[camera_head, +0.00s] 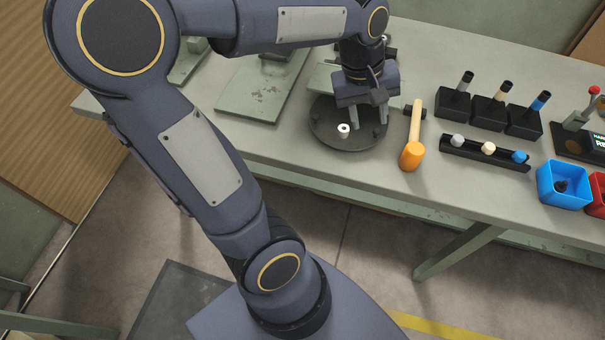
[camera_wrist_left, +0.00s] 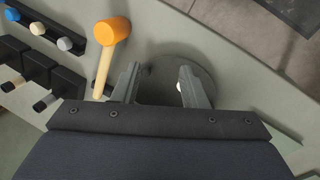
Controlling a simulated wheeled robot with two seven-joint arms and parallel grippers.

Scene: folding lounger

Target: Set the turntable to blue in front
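The turntable (camera_head: 325,123) is a dark round disc on the green workbench. A white peg or knob (camera_head: 343,130) stands near its front edge, and small dark knobs show at its sides. I see no blue mark on it; its back part is hidden by my gripper. My left gripper (camera_head: 368,117) points down over the back right of the disc, with its fingers apart and nothing seen between them. In the left wrist view the open fingers (camera_wrist_left: 160,87) straddle part of the disc (camera_wrist_left: 155,78), and the white peg (camera_wrist_left: 180,87) is partly covered by one finger. I cannot tell whether they touch the disc.
Right of the disc lies an orange-headed mallet (camera_head: 412,154). Beyond it are a black rack (camera_head: 470,148) with grey, cream and blue pegs, three black blocks with handles (camera_head: 490,110), a blue bin (camera_head: 563,186) and a red bin (camera_head: 598,196). A green plate (camera_head: 257,92) lies left.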

